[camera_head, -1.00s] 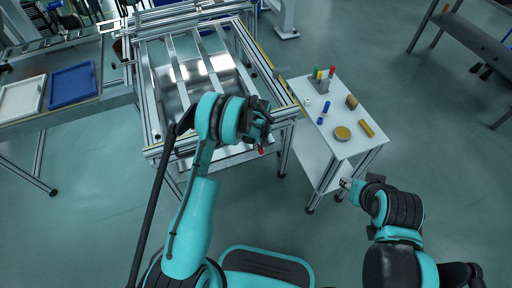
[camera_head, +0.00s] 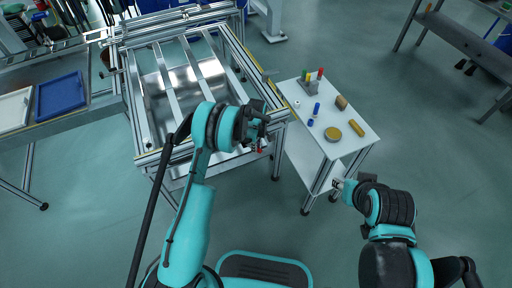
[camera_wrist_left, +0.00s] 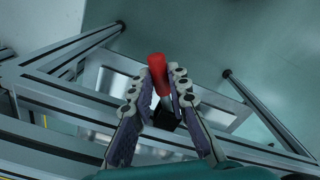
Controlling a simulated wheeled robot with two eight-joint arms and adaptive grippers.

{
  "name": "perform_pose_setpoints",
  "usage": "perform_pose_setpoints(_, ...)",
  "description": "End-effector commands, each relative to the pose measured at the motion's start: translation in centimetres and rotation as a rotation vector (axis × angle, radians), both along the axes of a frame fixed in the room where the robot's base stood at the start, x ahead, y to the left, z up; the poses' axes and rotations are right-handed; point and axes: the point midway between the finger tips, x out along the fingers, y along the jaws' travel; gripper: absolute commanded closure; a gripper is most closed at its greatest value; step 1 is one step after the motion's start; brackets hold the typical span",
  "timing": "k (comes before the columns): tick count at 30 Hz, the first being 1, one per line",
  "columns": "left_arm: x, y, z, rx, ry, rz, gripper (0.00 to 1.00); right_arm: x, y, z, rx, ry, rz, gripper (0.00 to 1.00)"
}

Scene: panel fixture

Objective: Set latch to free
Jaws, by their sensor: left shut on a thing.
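The latch's red handle (camera_wrist_left: 157,68) stands between the fingers of my left gripper (camera_wrist_left: 163,80) in the left wrist view, with a metal shaft and a dark base below it. The gripper is shut on it. In the head view my left gripper (camera_head: 258,143) is at the front right corner of the panel fixture (camera_head: 185,150), and a bit of the red handle (camera_head: 259,150) shows beneath it. The gripper and wrist hide most of the latch. My right gripper (camera_head: 338,184) is low beside the white side table, away from the fixture; its jaws are too small to read.
A white side table (camera_head: 308,130) to the right holds colored pegs (camera_head: 313,81), a yellow round piece (camera_head: 332,133) and other small parts. A blue tray (camera_head: 60,94) lies on a bench at left. Open floor lies in front and to the right.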

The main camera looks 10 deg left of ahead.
Motion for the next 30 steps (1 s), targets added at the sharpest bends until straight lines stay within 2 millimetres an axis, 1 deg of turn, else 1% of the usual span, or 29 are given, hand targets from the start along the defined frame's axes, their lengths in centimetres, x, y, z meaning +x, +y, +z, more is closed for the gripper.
perform_pose_setpoints(10,0.1,0.0,0.0,-0.001,-0.004,0.005,1.0,0.0,0.0,0.0,0.0,0.0,0.0,0.6)
perform_pose_setpoints(11,0.1,0.0,0.0,-0.001,-0.004,0.005,0.78,0.0,0.0,0.0,0.0,0.0,0.0,0.6)
perform_pose_setpoints(12,0.1,0.0,0.0,-0.001,-0.004,0.004,0.68,0.0,0.0,0.0,0.0,0.0,0.0,0.6)
perform_pose_setpoints(13,0.1,0.0,0.0,-0.001,-0.003,0.004,0.62,0.0,0.0,0.0,0.0,0.0,0.0,0.6)
perform_pose_setpoints(23,0.1,0.0,0.2,-0.001,-0.002,0.003,0.62,0.0,0.0,0.0,0.0,0.0,0.0,0.6)
perform_pose_setpoints(26,0.1,0.0,1.2,-0.001,-0.002,0.003,0.62,0.0,0.0,0.0,0.0,0.0,0.0,0.6)
perform_pose_setpoints(29,0.0,0.0,2.9,-0.001,-0.002,0.003,0.62,0.0,0.0,0.0,0.0,0.0,0.0,0.6)
perform_pose_setpoints(30,0.0,0.0,3.8,-0.001,-0.002,0.003,0.62,0.0,0.0,0.0,0.0,0.0,0.0,0.6)
